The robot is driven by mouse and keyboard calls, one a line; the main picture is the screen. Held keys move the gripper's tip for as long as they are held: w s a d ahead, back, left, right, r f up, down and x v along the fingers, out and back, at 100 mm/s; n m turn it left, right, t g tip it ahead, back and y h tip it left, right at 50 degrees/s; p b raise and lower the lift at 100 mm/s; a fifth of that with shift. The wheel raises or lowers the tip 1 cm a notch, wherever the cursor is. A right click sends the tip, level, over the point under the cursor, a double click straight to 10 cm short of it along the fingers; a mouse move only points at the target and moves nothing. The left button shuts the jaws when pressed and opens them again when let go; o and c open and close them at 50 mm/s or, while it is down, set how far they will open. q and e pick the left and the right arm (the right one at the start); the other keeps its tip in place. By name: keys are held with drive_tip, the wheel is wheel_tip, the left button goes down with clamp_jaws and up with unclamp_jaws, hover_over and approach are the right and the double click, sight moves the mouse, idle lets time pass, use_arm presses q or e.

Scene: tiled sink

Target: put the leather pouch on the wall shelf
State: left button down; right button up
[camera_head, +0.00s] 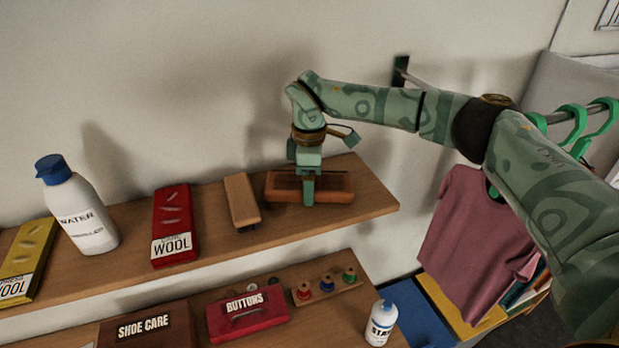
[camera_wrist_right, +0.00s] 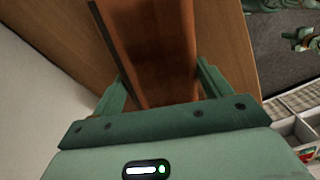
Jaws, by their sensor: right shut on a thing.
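The leather pouch (camera_head: 335,197) appears as a long reddish-brown piece at the right end of the wall shelf (camera_head: 372,192). It seems to rest on or just above the shelf top; I cannot tell if they touch. My right gripper (camera_head: 308,192) points down over it and is shut across its narrow width. In the right wrist view the pouch (camera_wrist_right: 160,50) lies between both fingers of the gripper (camera_wrist_right: 160,84), with the wood of the shelf (camera_wrist_right: 225,35) beside it. My left gripper is not in view.
On the shelf stand a wooden brush (camera_head: 241,200), a red wool packet (camera_head: 172,225), a white water bottle (camera_head: 77,208) and a yellow packet (camera_head: 28,258). A lower surface holds a red buttons box (camera_head: 247,318), thread spools (camera_head: 327,284) and a starch bottle (camera_head: 381,323). A pink shirt (camera_head: 480,240) hangs at right.

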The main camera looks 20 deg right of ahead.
drive_tip(key=o, duration=1.2)
drive_tip(key=shift+o, duration=0.2)
drive_tip(key=shift+r, duration=0.5)
wheel_tip(320, 180, up, 11)
drive_tip(key=b, duration=0.2)
drive_tip(key=shift+r+b, duration=0.15)
drive_tip(key=shift+b, duration=0.2)
